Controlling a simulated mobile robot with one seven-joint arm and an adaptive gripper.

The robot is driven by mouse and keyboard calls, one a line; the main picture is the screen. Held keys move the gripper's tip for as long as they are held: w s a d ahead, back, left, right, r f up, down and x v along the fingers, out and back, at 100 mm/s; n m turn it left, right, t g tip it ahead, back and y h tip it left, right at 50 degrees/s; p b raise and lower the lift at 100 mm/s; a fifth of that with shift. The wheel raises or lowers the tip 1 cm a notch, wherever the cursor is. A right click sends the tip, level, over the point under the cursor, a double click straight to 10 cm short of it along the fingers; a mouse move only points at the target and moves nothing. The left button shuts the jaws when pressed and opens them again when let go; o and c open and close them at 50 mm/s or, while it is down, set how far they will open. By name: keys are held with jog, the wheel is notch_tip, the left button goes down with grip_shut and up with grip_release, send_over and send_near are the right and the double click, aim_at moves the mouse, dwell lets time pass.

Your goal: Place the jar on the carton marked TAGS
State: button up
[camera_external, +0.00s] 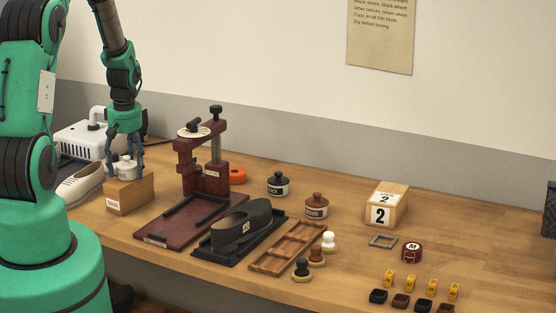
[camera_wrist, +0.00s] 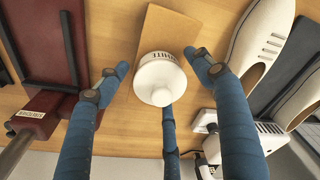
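The white jar (camera_external: 125,169), with a knobbed lid and a dark-lettered label, appears to stand upright on top of the tan carton (camera_external: 130,196). The carton's front bears a small label, too small to read here. My gripper (camera_external: 125,172) is above the carton with its blue fingers spread around the jar. In the wrist view the jar (camera_wrist: 160,78) sits between the fingers (camera_wrist: 158,65), with gaps to the left and right ones. The third finger is partly hidden behind the jar. The carton (camera_wrist: 165,30) shows beneath the jar.
A white shoe (camera_external: 82,185) and a white machine (camera_external: 85,138) are close left of the carton. A dark red press (camera_external: 190,222) stands close right. Black (camera_external: 278,184) and brown (camera_external: 316,206) jars, a dark shoe (camera_external: 242,228) and a numbered box (camera_external: 386,206) are further right.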

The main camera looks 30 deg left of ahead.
jog(key=shift+r, duration=0.2)
notch_tip(320, 180, up, 12)
jog(key=d, duration=0.1)
jog(key=shift+s, duration=0.4)
dwell(0.4)
jog(key=shift+d, duration=0.1)
dwell(0.6)
notch_tip(320, 180, up, 9)
jog(key=m, duration=0.2)
send_over(128, 166)
jog(key=s+d, duration=0.2)
jog(key=d, duration=0.3)
jog(key=s+d+r+m+t, duration=0.1)
jog(key=s+d+r, duration=0.3)
jog(key=r, duration=0.2)
jog(key=s+d+r+m+t, duration=0.1)
jog(key=s+d+r+m, duration=0.15)
jog(key=s+r, duration=0.2)
jog(key=s+d+r+m+t, duration=0.1)
jog(key=s+d+r+m, duration=0.1)
jog(key=s, duration=0.4)
jog(key=s+d+r+m+t, duration=0.1)
jog(key=s+d+r, duration=0.3)
jog(key=s, duration=0.3)
jog(key=s+d+r+m+h, duration=0.1)
jog(key=s+d+r+m, duration=0.1)
jog(key=s+d, duration=0.3)
jog(key=shift+s+r+m+t, duration=0.4)
jog(key=shift+s+r, duration=0.25)
jog(key=shift+s, duration=0.2)
